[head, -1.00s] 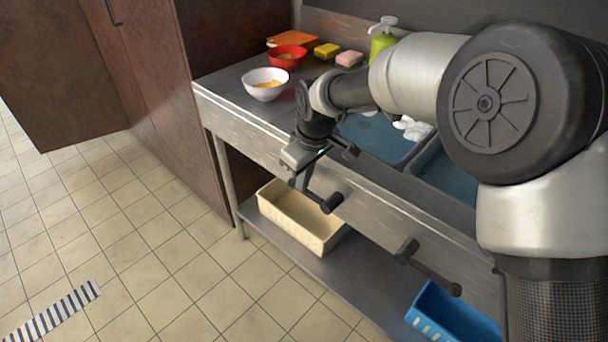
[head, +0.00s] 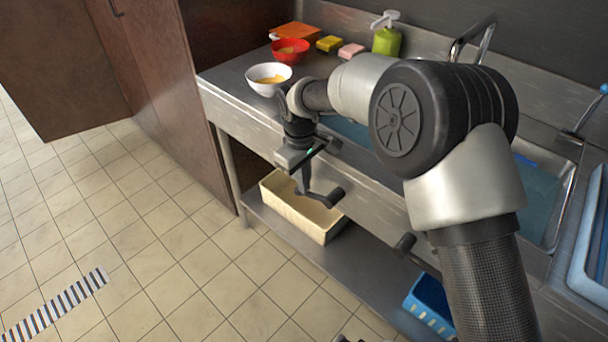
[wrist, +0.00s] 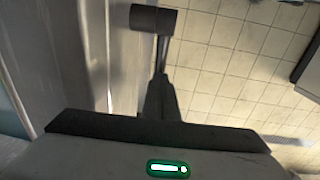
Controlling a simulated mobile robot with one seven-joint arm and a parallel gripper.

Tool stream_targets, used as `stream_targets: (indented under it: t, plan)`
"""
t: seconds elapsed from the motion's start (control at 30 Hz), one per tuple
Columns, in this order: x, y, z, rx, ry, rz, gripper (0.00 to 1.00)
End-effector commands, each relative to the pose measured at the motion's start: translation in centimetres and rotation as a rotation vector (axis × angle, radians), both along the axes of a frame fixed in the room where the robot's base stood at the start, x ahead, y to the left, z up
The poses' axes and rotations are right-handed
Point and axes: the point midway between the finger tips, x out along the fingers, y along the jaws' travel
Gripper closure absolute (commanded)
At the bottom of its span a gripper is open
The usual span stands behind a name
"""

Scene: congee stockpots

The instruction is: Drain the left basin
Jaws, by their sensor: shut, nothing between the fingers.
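The left basin (head: 345,130), holding bluish water, is mostly hidden behind my arm in the head view. A dark crank-like lever with a cylindrical grip (head: 334,196) sticks out from the sink front below it. Its grip (wrist: 155,18) also shows at the top of the wrist view. My gripper (head: 304,184) is shut and empty, pointing down in front of the sink front at the lever's left end. In the wrist view its fingers (wrist: 161,98) line up with the lever's rod. I cannot tell whether they touch it.
A second lever (head: 405,243) is partly behind my arm. The right basin (head: 540,195) also holds water. A cream tub (head: 300,213) and a blue basket (head: 428,306) stand on the lower shelf. A white bowl (head: 268,80) is near the counter edge. Tiled floor at left is open.

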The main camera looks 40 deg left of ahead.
Motion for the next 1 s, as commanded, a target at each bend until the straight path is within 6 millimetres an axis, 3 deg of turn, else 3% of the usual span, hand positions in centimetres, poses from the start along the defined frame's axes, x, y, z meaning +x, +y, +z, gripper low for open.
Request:
stream_targets:
  t: [0.77,1.0]
  plan:
    - [0.0,0.2,-0.9,0.003,0.0,0.001,1.0]
    - [-0.1,0.0,0.4,0.003,0.0,-0.001,1.0]
